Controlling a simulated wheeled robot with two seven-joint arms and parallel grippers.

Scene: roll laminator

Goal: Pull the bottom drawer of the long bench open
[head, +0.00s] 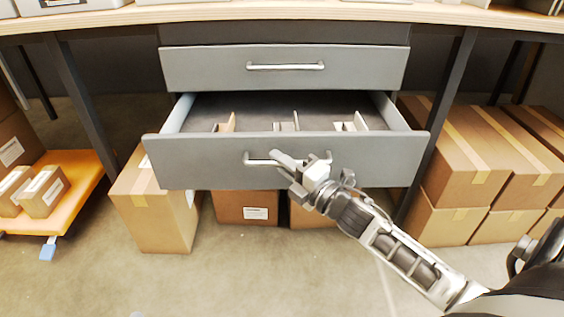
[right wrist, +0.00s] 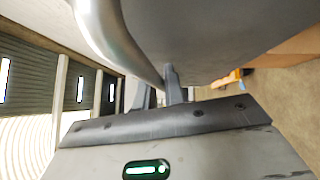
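The long bench (head: 300,16) has a grey drawer unit below its top. The bottom drawer (head: 205,172) stands pulled out, with its dark interior and several small upright dividers showing. Its silver bar handle (head: 262,162) is on the front face and also shows large in the right wrist view (right wrist: 112,35). My right gripper (head: 284,160) is at the middle of this handle. In the right wrist view its two fingers (right wrist: 160,92) stand close on either side of the bar, shut on it. My left gripper is in neither view.
The upper drawer (head: 200,68) is closed. Cardboard boxes stand under the drawer, one box (head: 155,215) at left, and more boxes (head: 465,160) are stacked at right. An orange cart (head: 75,195) with small boxes is at far left. The floor in front is clear.

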